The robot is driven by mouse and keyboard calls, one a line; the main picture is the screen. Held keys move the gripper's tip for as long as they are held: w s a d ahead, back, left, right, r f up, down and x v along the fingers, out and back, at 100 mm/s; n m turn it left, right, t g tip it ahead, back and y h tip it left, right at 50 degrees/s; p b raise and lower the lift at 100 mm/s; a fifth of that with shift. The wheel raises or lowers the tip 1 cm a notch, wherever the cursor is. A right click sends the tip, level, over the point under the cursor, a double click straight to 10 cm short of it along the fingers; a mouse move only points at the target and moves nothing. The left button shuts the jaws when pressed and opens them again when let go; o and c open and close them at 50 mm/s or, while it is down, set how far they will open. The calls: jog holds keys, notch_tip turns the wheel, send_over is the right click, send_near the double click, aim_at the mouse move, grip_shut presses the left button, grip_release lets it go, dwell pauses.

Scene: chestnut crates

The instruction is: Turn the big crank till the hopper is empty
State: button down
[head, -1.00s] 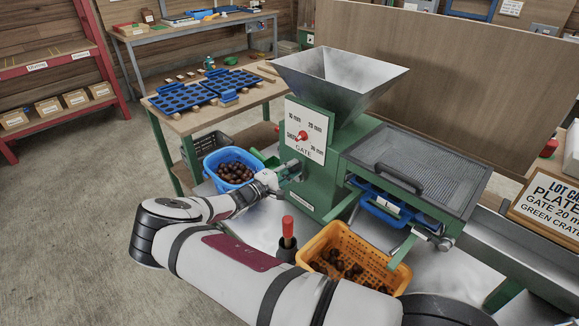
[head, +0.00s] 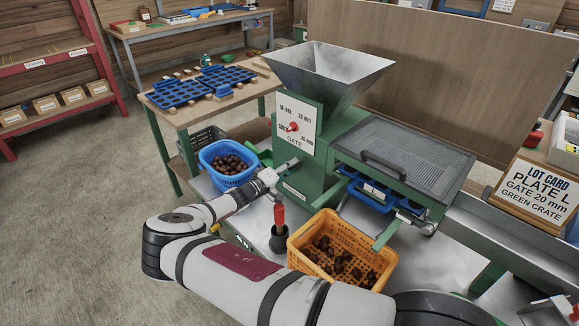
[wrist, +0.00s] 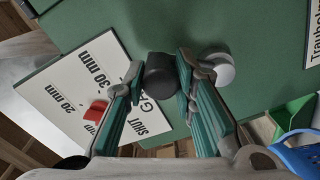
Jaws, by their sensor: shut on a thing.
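The green machine (head: 297,185) carries a grey metal hopper (head: 325,75). The part of its sloped inside that shows is bare; its bottom is hidden. My gripper (head: 282,172) is low at the machine's front, below the white gate dial (head: 297,122) with its red pointer (head: 293,127). In the wrist view my gripper (wrist: 158,85) is closed around a black knob (wrist: 160,72), which I take for the crank's handle. A grey round hub (wrist: 217,68) is beside it. The crank arm is mostly hidden. The gate dial plate (wrist: 80,95) also shows there.
A blue crate (head: 205,155) of chestnuts is left of my gripper. An orange crate (head: 302,262) with some chestnuts is in front of the machine. A red-handled tool (head: 279,217) stands upright between my arm and the machine. A lot card (head: 535,188) stands at right.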

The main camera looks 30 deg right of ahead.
jog(key=shift+f, duration=0.1)
jog(key=c, duration=1.3)
grip_release()
jog(key=v, duration=1.2)
